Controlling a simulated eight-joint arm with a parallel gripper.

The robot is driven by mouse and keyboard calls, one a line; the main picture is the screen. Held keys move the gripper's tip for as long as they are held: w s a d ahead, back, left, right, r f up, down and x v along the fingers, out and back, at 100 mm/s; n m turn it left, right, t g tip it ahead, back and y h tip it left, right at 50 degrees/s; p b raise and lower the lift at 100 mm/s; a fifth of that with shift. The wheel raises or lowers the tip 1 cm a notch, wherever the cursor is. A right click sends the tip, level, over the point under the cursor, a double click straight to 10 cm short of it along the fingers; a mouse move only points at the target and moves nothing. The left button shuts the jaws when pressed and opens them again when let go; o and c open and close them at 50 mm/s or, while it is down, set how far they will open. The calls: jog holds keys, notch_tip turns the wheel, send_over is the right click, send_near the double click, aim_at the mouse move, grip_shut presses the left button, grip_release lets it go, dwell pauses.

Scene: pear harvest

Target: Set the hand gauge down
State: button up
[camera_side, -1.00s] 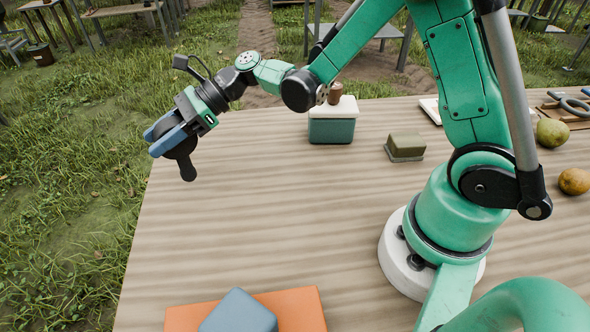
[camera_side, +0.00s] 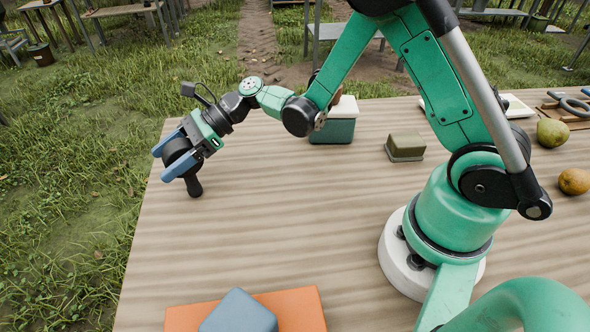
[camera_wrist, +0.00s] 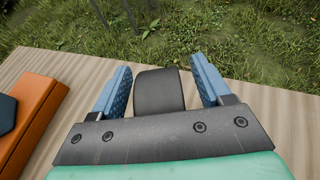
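The hand gauge (camera_side: 194,185) is dark, with a rounded head and a short handle. It appears upright near the table's far left edge, with the handle's lower end at the tabletop. My gripper (camera_side: 172,156) is open around the gauge's head, with its blue fingers spread on either side. In the wrist view, the gauge (camera_wrist: 159,92) shows as a dark block between the two fingers of my gripper (camera_wrist: 163,82), with narrow gaps beside it. Part of the head is hidden by the fingers in the side view.
An orange block (camera_side: 295,308) with a blue-grey piece (camera_side: 240,313) lies at the front left. A teal box (camera_side: 332,130) with a white lid and an olive block (camera_side: 406,145) stand farther back. Pears (camera_side: 552,132) lie at right. The middle of the wooden table (camera_side: 270,220) is clear.

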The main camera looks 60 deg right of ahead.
jog(key=shift+r, duration=0.15)
jog(key=v, duration=1.2)
jog(key=s+d+r+n+t+h, duration=0.1)
jog(key=s+n+h, duration=0.3)
jog(key=n, duration=0.7)
jog(key=s+d+r+n+h, duration=0.1)
jog(key=s+n+h, duration=0.3)
jog(key=n+h, duration=0.4)
jog(key=n, duration=0.3)
jog(key=shift+s+d+n+t+h, duration=0.3)
jog(key=shift+s+d+t, duration=0.05)
jog(key=shift+s+t, duration=0.05)
